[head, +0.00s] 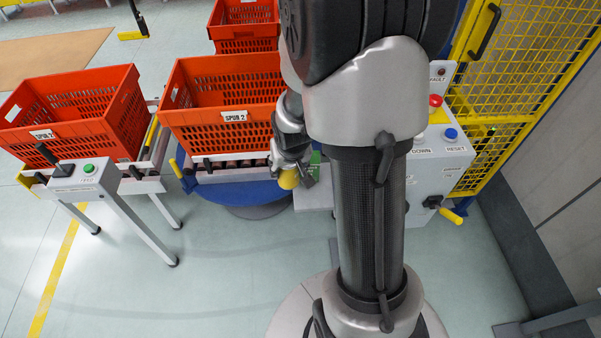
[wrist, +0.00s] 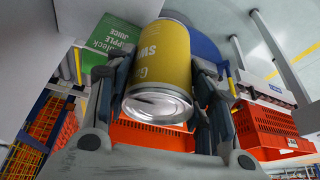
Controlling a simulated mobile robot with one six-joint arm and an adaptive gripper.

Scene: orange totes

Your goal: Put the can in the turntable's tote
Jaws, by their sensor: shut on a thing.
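The yellow can (head: 289,180) is held in my gripper (head: 293,172), in front of the turntable's right side in the head view. In the wrist view the can (wrist: 158,62) fills the middle, tilted, its silver end toward the camera, between the two fingers of my gripper (wrist: 165,75). The turntable (head: 228,188) is blue and carries an orange slotted tote (head: 195,122) with a white label. The can is outside this tote, to the right of its front. My arm hides the tote's right end, and its floor is hard to see.
A second orange tote (head: 75,127) sits on rollers at left, behind a control post (head: 78,180). A third tote (head: 245,42) stands behind. A green juice carton (wrist: 112,45) is beside the can in the wrist view. A yellow mesh fence (head: 530,70) and control box (head: 440,155) stand right.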

